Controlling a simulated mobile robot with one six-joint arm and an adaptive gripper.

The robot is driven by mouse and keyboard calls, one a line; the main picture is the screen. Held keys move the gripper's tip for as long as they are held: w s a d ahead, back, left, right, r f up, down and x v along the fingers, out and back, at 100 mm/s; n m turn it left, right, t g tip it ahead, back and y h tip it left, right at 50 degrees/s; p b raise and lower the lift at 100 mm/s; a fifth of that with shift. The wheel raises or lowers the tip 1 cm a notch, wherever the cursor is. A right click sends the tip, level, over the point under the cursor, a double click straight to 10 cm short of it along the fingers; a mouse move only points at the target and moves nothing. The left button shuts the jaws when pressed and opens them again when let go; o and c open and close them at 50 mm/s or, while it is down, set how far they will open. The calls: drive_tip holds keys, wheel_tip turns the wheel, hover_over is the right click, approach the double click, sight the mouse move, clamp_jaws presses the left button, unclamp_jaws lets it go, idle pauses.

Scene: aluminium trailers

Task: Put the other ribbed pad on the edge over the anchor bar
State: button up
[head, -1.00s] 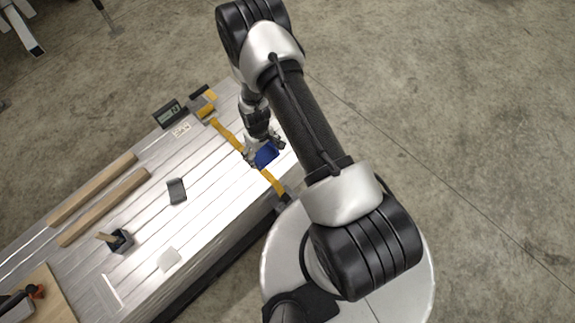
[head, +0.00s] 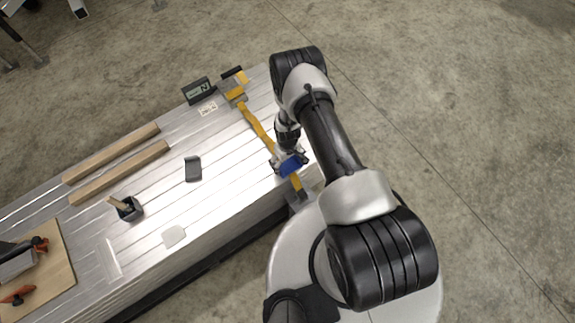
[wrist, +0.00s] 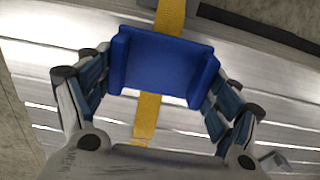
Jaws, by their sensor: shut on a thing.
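My gripper (head: 289,158) is shut on a blue pad (head: 291,167), with a finger at each side of it in the wrist view (wrist: 162,72). The pad has a raised lip along its left and right sides. It is over the yellow strap (head: 258,128), close to the near edge of the aluminium trailer bed; the strap shows above and below it in the wrist view (wrist: 147,118). I cannot tell whether pad and strap touch. The strap reaches a dark grey piece (head: 298,197) at the near edge. I cannot clearly make out the anchor bar.
A yellow-and-grey buckle (head: 235,95) and a display box (head: 197,91) are at the far edge. A dark grey pad (head: 193,168), two wooden bars (head: 120,172), a small dark holder (head: 129,208) and a pale square (head: 173,236) lie to the left on the bed.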

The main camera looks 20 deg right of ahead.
sight(287, 164)
drive_tip(key=shift+f+b, duration=0.4)
drive_tip(key=shift+f, duration=1.15)
drive_tip(key=shift+f, duration=0.1)
drive_tip(key=shift+f, duration=0.1)
drive_tip(key=o, duration=1)
